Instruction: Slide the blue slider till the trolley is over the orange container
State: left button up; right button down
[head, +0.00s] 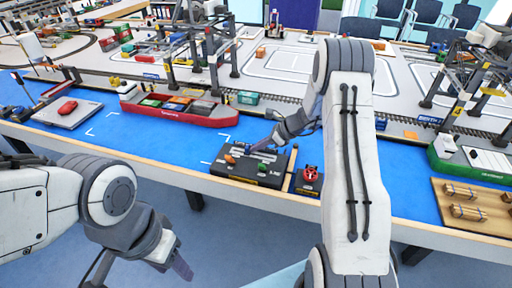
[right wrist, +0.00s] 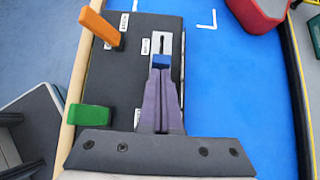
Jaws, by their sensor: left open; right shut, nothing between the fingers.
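A dark control box (head: 275,174) lies at the front of the blue surface, under my right gripper (head: 257,148). In the right wrist view, the blue slider (right wrist: 160,61) sits in a pale slotted track (right wrist: 161,40) on this box. My right gripper (right wrist: 161,80) is shut and empty, its fingertips right at the slider; I cannot tell if they touch. My left gripper (head: 184,268) is open and empty, low in front of the table. A gantry crane (head: 213,62) stands behind the red ship. I cannot make out its trolley or which block is the orange container.
The box also carries an orange lever (right wrist: 100,26) and a green lever (right wrist: 88,117). A red ship (head: 180,112) with several containers lies behind it. A small base with a red knob (head: 310,173) stands to its right. Blue surface (head: 390,175) is clear further right.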

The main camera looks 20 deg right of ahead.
jog(key=s+d, duration=0.2)
jog(key=d, duration=0.1)
jog(key=shift+s+d+r, duration=0.1)
jog(key=shift+s+d, duration=0.2)
jog(key=shift+s, duration=0.05)
jog(key=v, duration=0.9)
jog(key=shift+r, duration=0.2)
jog(key=shift+s, duration=0.1)
dwell(1.6)
